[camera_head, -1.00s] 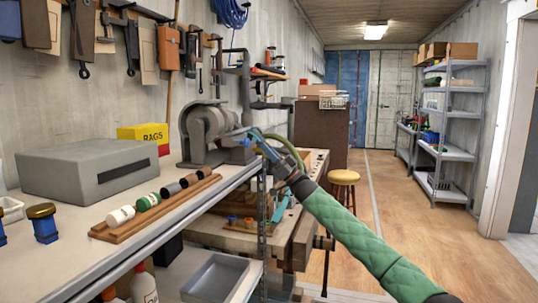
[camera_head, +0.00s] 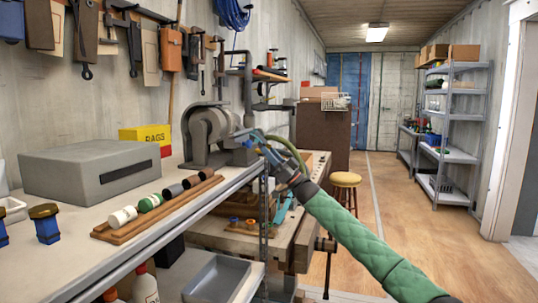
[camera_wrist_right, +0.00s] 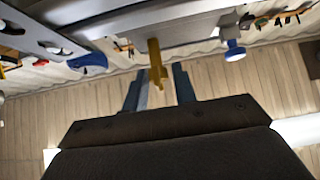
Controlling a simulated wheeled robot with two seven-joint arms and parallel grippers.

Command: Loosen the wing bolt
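A brass-yellow wing bolt (camera_wrist_right: 155,62) stands out below a grey metal body in the right wrist view. My right gripper (camera_wrist_right: 158,84) is open, with its two blue-grey fingers on either side of the wing bolt and gaps showing between. In the head view my right gripper (camera_head: 246,135) is beside the grey bench grinder (camera_head: 208,130) at the end of the shelf. The wing bolt cannot be made out there. My left gripper is not in view.
A grey box (camera_head: 90,170), a wooden rack (camera_head: 160,208) of small bottles and a yellow rags box (camera_head: 147,136) stand on the shelf to the left. A stool (camera_head: 345,180) stands behind my right arm. The aisle floor (camera_head: 400,200) is clear.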

